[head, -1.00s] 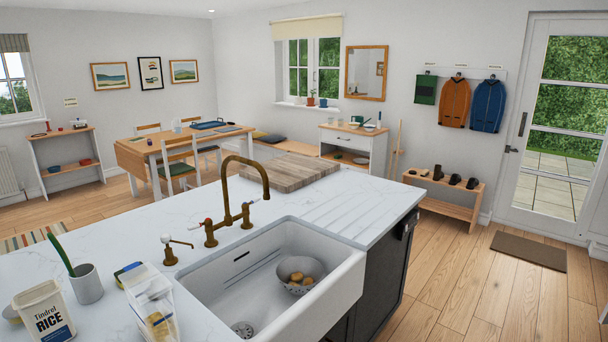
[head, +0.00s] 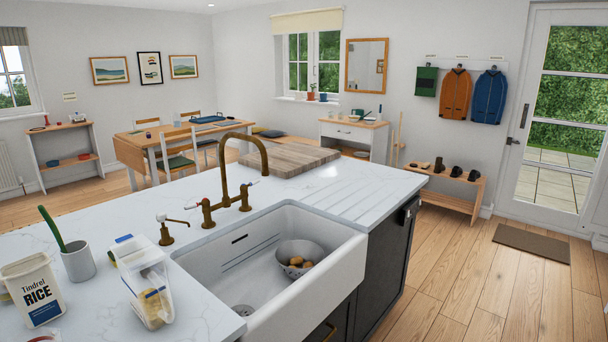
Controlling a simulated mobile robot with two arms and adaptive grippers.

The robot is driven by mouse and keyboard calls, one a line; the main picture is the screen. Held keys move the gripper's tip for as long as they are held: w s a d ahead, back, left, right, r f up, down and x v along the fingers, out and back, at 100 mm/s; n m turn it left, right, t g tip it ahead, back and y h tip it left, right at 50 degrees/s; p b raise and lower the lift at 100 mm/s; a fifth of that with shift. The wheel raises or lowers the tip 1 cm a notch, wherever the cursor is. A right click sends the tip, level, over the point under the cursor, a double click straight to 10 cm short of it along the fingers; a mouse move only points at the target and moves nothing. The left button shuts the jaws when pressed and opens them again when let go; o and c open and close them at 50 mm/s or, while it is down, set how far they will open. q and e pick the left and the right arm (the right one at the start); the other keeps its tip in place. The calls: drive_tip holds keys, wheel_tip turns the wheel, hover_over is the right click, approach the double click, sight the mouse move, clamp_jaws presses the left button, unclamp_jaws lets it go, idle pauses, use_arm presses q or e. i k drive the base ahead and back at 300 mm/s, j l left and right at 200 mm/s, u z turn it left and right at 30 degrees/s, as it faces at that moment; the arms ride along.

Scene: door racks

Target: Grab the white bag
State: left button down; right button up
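No item in the head view is plainly a white bag. The closest is a whitish, partly see-through package (head: 146,282) with a blue-edged top and pale yellow contents. Neither of my grippers is in view.
The white counter (head: 340,205) holds a sink (head: 345,255) with a bowl (head: 298,252) in it, a brass tap (head: 240,165), a wooden board (head: 290,160) and a grey cup (head: 78,261). A green bag (head: 426,82) and two jackets hang on the wall.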

sight(30, 282)
drive_tip(key=u, duration=1.5)
drive_tip(key=i+j+u, duration=0.15)
drive_tip(key=j, duration=0.3)
drive_tip(key=i+j+u, duration=0.1)
drive_tip(key=i+j, duration=0.25)
